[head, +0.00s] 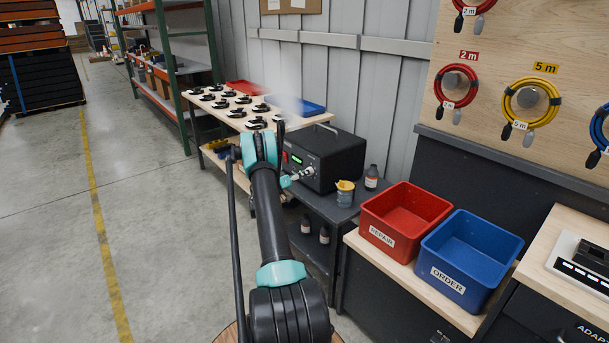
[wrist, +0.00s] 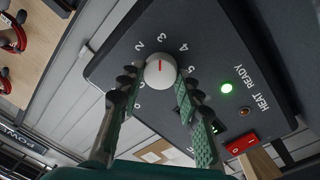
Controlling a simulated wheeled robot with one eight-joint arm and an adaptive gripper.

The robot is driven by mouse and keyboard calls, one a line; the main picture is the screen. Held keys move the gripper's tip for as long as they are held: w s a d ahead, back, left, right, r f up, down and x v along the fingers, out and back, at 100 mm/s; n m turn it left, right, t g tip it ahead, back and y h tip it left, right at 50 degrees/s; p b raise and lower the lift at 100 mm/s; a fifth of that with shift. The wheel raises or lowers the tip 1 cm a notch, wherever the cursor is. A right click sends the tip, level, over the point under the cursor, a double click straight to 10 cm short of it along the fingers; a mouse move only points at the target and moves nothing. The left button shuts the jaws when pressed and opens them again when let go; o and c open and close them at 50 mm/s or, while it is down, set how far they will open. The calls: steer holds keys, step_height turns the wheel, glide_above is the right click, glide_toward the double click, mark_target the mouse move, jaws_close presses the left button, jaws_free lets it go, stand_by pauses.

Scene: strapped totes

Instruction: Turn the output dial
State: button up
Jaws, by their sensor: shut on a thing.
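The output dial (wrist: 160,71) is a round white knob with a red mark on the dark front panel of a black box (head: 335,155). In the wrist view the red mark points up, close to the 3. My gripper (wrist: 157,80) has its two teal-padded fingers on either side of the dial, shut on it. In the head view my gripper (head: 292,180) reaches the front of the box, and its small size there hides the contact. The lower numbers beside the left finger are partly hidden.
A green lamp (wrist: 226,87) is lit by "HEAT READY", above a red switch (wrist: 241,143). A small tin (head: 345,193) and a brown bottle (head: 371,177) stand right of the box. Red (head: 405,208) and blue (head: 470,258) bins stand nearer. The floor at left is clear.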

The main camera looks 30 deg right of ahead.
steer(key=o, duration=1.2)
steer(key=shift+c, duration=0.2)
steer(key=a, duration=1.2)
steer(key=shift+s+f, duration=0.2)
steer(key=shift+f, duration=0.1)
